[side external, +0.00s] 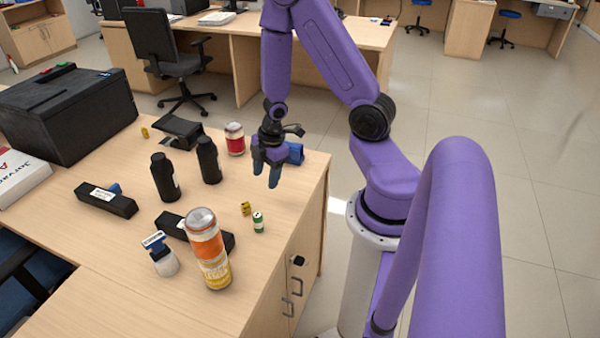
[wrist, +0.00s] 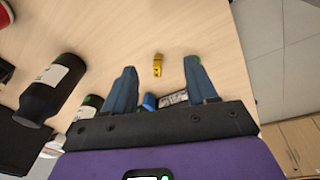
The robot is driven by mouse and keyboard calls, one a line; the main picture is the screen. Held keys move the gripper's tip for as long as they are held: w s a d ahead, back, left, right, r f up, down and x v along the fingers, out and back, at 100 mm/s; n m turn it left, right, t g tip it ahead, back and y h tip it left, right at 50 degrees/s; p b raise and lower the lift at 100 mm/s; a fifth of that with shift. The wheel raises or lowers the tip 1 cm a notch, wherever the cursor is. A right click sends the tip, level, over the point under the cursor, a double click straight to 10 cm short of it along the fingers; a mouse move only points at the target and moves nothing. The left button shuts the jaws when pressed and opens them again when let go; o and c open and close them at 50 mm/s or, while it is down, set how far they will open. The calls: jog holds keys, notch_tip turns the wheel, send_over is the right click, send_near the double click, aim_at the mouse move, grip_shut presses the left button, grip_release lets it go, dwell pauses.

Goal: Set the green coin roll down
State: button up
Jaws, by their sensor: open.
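The green coin roll (side external: 258,222) stands upright on the counter in the side view, close to the counter's right edge. It has a pale band and a pale top. My gripper (side external: 266,178) is above the counter, behind the roll and apart from it. In the wrist view my gripper (wrist: 161,67) has its two blue-grey fingers spread, with nothing held between them. I cannot make out the green roll in the wrist view.
A yellow roll (side external: 246,208) stands just left of the green one. An orange can (side external: 207,250) is in front, black bottles (side external: 163,177) are to the left, and a red-and-white can (side external: 234,139) and blue object (side external: 296,153) are behind. Bare counter surrounds the green roll's right side.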

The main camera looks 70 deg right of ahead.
jog(key=a+r+h, duration=0.2)
jog(key=a+r, duration=0.5)
jog(key=s+a+r, duration=0.5)
jog(key=s, duration=0.3)
jog(key=s+a+r+g+y, duration=0.1)
jog(key=s+a+r, duration=0.5)
jog(key=s, duration=0.2)
jog(key=shift+s+r+m+g+y, duration=0.3)
